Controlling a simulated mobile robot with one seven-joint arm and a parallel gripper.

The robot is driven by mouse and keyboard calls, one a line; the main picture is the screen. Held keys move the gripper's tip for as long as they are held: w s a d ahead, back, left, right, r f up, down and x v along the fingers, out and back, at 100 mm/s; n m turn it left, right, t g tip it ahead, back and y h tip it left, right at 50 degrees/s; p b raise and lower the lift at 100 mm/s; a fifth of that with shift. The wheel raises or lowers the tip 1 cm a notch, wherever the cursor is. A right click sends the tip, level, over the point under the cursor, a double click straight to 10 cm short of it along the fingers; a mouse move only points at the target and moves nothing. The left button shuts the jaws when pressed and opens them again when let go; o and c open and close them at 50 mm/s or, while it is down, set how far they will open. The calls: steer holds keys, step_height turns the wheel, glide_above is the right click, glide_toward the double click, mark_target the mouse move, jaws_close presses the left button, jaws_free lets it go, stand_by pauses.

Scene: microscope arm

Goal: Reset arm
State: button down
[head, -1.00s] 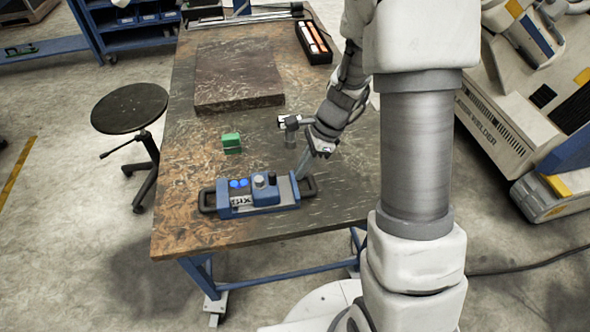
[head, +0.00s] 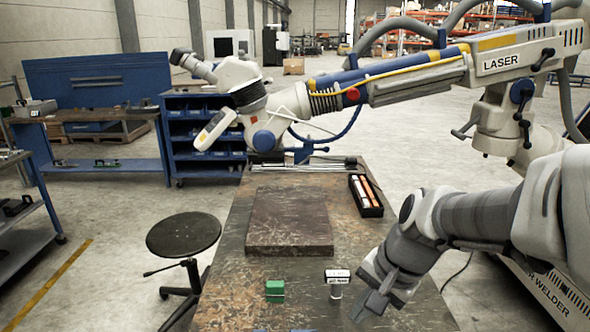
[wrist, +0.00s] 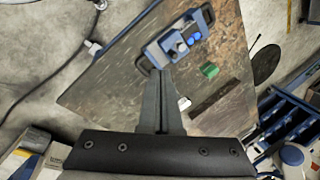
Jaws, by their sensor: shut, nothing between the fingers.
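The microscope arm, marked LASER (head: 410,80), reaches leftward above the far part of the workbench. Its microscope head (head: 250,92) hangs at the left end, with the eyepieces (head: 190,64) pointing up and left. My gripper (head: 364,306) is low in the head view, over the near right part of the bench. It is shut and empty, well below and apart from the microscope arm.
On the workbench (head: 230,285) are a green block (head: 275,290), a small white-topped fixture (head: 337,278) just left of my gripper, a dark slab (head: 290,222) and a black tray (head: 366,197). A stool (head: 183,235) stands left. The welder body (head: 540,290) stands right.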

steer(key=s+d+r+n+t+h, duration=0.2)
steer(key=s+r+n+t, duration=0.1)
steer(key=s+r+n, duration=0.4)
steer(key=s+n, duration=0.1)
steer(key=s, duration=0.2)
steer(key=shift+d+r+h, duration=0.3)
steer(key=shift+d+h, duration=0.1)
stand_by(0.5)
